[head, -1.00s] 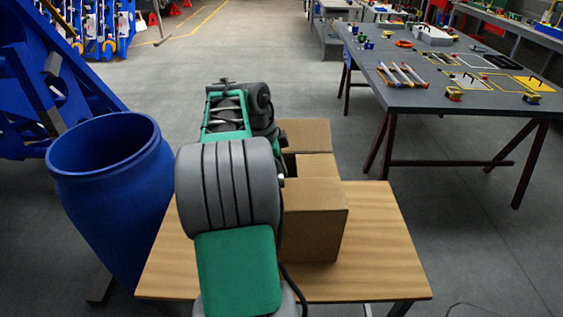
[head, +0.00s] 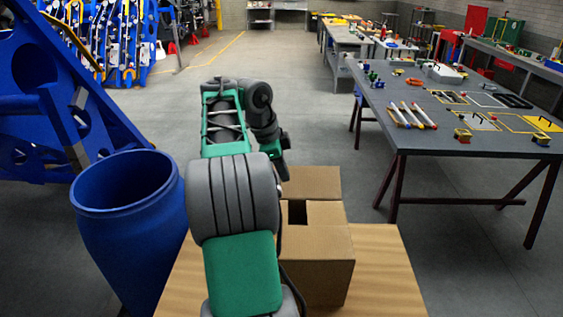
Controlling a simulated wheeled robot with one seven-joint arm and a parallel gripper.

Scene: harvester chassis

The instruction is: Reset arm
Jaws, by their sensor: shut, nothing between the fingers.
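My green and grey arm (head: 237,205) reaches forward over the wooden table from the bottom of the head view. Its far end bends to the right and down. My gripper (head: 285,174) is a small dark shape at that end, beside the back left part of an open cardboard box (head: 322,262). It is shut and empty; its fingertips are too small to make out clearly. I cannot tell whether it is above the box or beside it. My arm hides the left side of the box.
The box stands on a wooden table (head: 385,285). A blue barrel (head: 125,235) stands close at its left, with a blue frame (head: 60,110) behind. A grey workbench (head: 420,115) with tools is at the right. The floor beyond my arm is clear.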

